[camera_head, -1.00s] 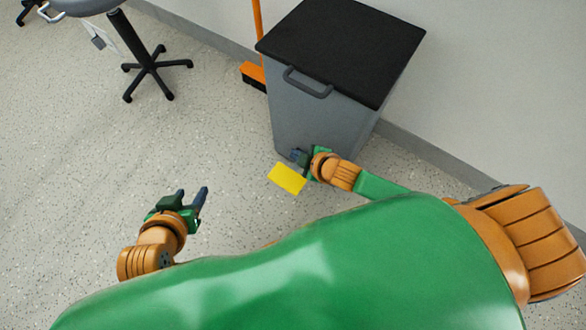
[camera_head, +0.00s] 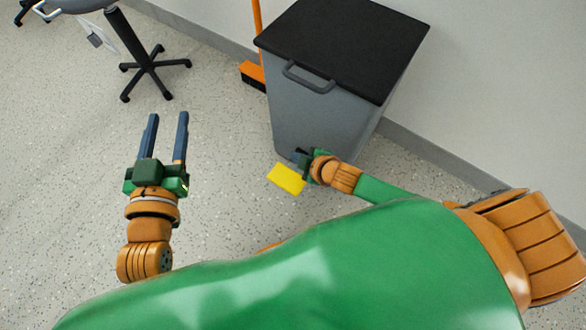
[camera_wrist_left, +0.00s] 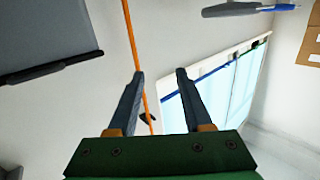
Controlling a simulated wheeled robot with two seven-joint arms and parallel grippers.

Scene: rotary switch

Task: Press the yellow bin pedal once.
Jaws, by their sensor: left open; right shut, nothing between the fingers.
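The yellow pedal (camera_head: 286,179) sticks out low at the front of the grey bin (camera_head: 315,115), which has a black lid (camera_head: 342,45). The bin also shows at the upper left of the left wrist view (camera_wrist_left: 45,35). My right gripper (camera_head: 300,158) is beside the pedal's upper right end, close to the bin's front, and looks shut; its fingertips are small and partly hidden, and I cannot tell whether it touches the pedal. My left gripper (camera_head: 167,120) is open and empty, well left of the bin, its fingers pointing up the picture. It also shows open in the left wrist view (camera_wrist_left: 160,80).
An orange broom (camera_head: 254,75) stands behind the bin's left side. A stool with a black base (camera_head: 152,68) is at the upper left. A wall (camera_head: 480,90) runs along the right behind the bin. The speckled floor left of the pedal is clear.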

